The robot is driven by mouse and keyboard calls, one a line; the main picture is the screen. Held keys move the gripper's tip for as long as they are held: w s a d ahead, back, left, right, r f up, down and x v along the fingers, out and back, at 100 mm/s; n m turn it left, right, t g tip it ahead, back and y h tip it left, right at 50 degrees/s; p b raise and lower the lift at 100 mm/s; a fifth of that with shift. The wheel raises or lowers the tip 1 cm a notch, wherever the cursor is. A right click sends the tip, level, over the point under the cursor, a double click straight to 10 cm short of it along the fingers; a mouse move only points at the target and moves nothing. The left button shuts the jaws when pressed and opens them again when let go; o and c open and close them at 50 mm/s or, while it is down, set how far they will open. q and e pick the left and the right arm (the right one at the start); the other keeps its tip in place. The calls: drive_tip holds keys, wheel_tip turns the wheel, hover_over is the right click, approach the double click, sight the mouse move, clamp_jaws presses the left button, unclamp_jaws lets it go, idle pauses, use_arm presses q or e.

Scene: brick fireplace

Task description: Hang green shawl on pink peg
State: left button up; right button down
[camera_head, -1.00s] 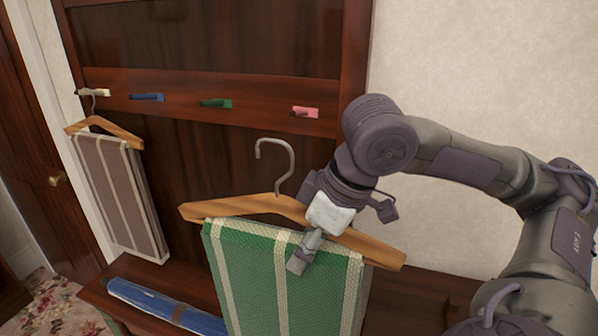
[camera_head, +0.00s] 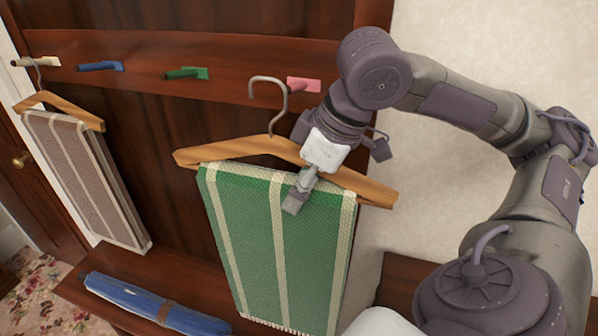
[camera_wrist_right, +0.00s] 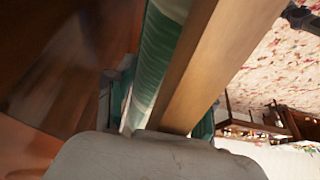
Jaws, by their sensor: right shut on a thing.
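The green shawl (camera_head: 255,225) with cream stripes hangs folded over a wooden hanger (camera_head: 225,151). My right gripper (camera_head: 297,194) is shut on the hanger, right of its middle, and holds it up in front of the dark wood panel. The hanger's metal hook (camera_head: 274,92) stands upright, its top just left of the pink peg (camera_head: 304,85) in the picture. Whether the hook touches the peg cannot be told. In the right wrist view the hanger bar (camera_wrist_right: 215,60) and the shawl (camera_wrist_right: 160,50) show close up. My left gripper is not in view.
White (camera_head: 40,61), blue (camera_head: 100,66) and green (camera_head: 185,73) pegs sit left on the rail. A brown striped shawl (camera_head: 80,170) hangs on a hanger from the white peg. A rolled blue item (camera_head: 150,303) lies on the wooden bench (camera_head: 200,270) below.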

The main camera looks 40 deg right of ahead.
drive_tip(key=w+d+f+b, duration=0.3)
drive_tip(key=d+b, duration=0.3)
drive_tip(key=d, duration=0.2)
drive_tip(key=shift+w, duration=0.55)
idle(0.4)
drive_tip(key=shift+c, duration=2.1)
unclamp_jaws()
drive_tip(key=shift+o, duration=0.5)
